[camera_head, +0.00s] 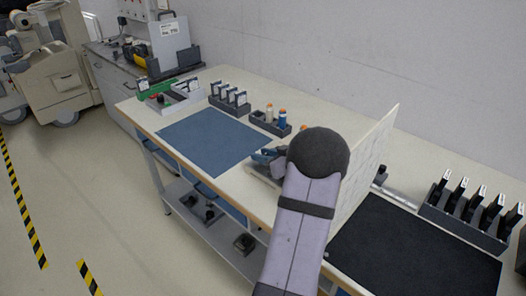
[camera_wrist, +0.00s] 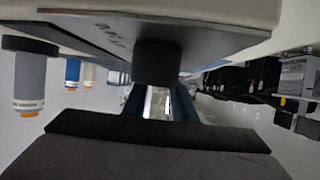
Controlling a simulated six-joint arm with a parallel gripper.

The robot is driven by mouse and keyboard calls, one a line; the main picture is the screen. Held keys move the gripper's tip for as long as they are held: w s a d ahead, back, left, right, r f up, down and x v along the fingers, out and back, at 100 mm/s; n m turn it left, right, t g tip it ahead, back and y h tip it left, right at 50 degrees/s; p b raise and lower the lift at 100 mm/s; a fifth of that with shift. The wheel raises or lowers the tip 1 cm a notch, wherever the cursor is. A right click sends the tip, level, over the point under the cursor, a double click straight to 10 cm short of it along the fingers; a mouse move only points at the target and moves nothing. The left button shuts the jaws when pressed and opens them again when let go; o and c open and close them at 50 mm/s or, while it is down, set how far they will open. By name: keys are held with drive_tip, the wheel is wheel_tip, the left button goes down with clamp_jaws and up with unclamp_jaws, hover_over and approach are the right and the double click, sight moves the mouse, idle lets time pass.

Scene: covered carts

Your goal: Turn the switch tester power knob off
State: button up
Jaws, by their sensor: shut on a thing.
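The switch tester (camera_wrist: 220,38) is a grey box with a dark sloped face and small lettering, seen close up in the wrist view, where the scene appears upside down. Its black power knob (camera_wrist: 158,63) stands out from the face at the centre. My gripper (camera_wrist: 160,100), with blue fingers, is shut on the knob; the fingertips are partly hidden by it. In the head view my gripper (camera_head: 268,156) is at the right edge of the blue mat, and my arm hides most of the tester and the knob. The knob's pointer position cannot be read.
A pale upright panel (camera_head: 368,165) stands just right of my arm. Behind are a dark tray of bottles (camera_head: 270,122) and a rack of labelled items (camera_head: 229,98). The blue mat (camera_head: 213,140) is clear. A black mat (camera_head: 415,255) and a dark rack (camera_head: 470,222) lie beyond the panel.

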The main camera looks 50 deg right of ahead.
drive_tip(key=shift+f, duration=0.15)
drive_tip(key=o, duration=1)
drive_tip(key=shift+o, duration=0.2)
drive_tip(key=shift+r, duration=5.05)
